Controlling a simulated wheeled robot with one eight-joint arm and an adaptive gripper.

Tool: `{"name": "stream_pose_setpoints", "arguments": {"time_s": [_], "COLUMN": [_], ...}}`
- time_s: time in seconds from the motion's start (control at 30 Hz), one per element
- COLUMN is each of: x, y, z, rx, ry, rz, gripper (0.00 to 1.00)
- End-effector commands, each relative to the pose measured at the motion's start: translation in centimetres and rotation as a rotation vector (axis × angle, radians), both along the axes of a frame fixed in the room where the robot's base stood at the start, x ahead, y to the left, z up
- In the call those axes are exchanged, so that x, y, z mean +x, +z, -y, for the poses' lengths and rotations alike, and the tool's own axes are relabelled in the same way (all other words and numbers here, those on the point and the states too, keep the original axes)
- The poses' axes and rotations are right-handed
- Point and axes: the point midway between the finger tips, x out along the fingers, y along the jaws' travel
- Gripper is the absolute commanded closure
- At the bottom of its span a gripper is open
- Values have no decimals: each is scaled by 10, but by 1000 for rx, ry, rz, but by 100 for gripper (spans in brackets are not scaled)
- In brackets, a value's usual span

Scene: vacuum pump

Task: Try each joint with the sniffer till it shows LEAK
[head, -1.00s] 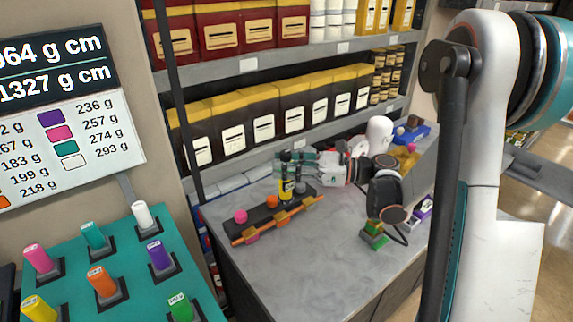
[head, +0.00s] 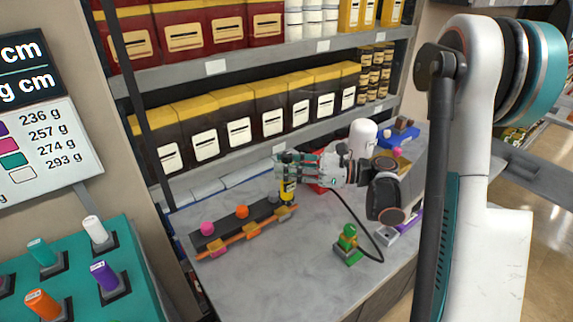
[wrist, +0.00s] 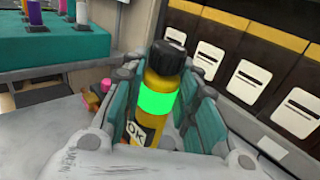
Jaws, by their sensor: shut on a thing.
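The sniffer (wrist: 160,95) is a yellow bottle-shaped tool with a black cap, a lit green band and a label reading OK. My gripper (head: 290,172) is shut on it, with teal fingers on both sides in the wrist view. In the head view the sniffer (head: 287,191) is upright at the right end of a dark rail (head: 222,238) with an orange pipe along its front. A pink ball (head: 207,229) and an orange ball (head: 242,211) sit on the rail. Whether the sniffer touches a joint cannot be told.
A green and yellow fitting (head: 348,245) with a black hose stands on the grey counter (head: 295,275), right of the rail. Shelves of dark boxes (head: 205,125) stand behind. A teal block with coloured pegs (head: 75,270) is at left. The front counter is clear.

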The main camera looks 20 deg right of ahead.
Motion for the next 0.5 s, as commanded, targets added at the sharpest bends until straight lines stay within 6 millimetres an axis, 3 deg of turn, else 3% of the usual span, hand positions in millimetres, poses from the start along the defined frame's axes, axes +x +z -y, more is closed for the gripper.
{"name": "stream_pose_setpoints", "arguments": {"time_s": [0.5], "x": [0], "y": [-46], "z": [0], "rx": [1], "ry": [0], "rz": [0], "gripper": [100]}}
